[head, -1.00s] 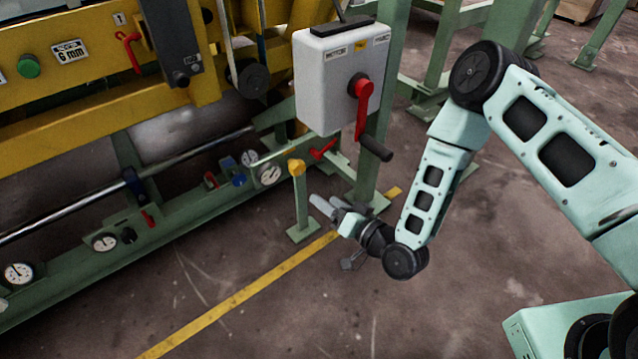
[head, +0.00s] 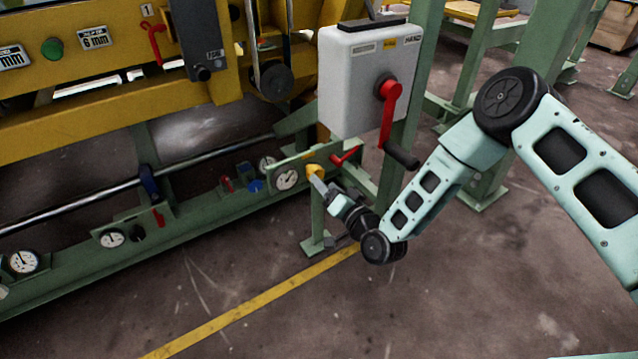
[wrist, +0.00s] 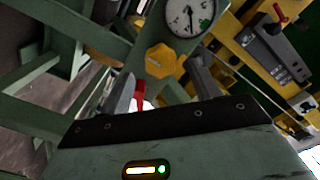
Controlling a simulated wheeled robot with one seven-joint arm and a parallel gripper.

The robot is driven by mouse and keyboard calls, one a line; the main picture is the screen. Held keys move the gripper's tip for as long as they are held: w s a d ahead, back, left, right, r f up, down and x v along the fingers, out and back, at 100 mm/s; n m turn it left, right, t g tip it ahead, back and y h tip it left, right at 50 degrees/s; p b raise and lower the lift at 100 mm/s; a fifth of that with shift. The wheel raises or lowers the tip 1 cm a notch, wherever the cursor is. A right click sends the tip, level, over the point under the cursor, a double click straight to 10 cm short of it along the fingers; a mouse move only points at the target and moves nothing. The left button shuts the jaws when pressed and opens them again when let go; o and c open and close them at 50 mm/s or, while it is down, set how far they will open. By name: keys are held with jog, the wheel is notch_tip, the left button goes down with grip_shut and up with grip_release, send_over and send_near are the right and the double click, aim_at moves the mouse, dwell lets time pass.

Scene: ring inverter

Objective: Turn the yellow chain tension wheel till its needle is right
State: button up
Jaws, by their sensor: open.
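The yellow chain tension wheel (head: 313,169) sits on a green bracket in the head view. In the wrist view the yellow wheel (wrist: 166,60) shows as a lobed knob ahead, between the lines of the two fingers. Its dial (head: 287,179) is just left of it. In the wrist view the white dial (wrist: 184,16) has a dark needle and a green mark at its lower right; the needle looks off the mark, but the dial is partly cut off. My gripper (head: 318,184) is open, its fingertips close to the wheel; contact cannot be told.
A grey box with a red crank (head: 388,105) hangs above and right of the wheel. A red lever (head: 346,156) sticks out beside the wheel. A blue knob (head: 256,185) and further dials line the green rail at left. The floor in front is clear.

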jog(key=shift+b+x, duration=0.5)
jog(key=shift+x, duration=1.5)
jog(key=c, duration=1)
jog(key=shift+o, duration=0.2)
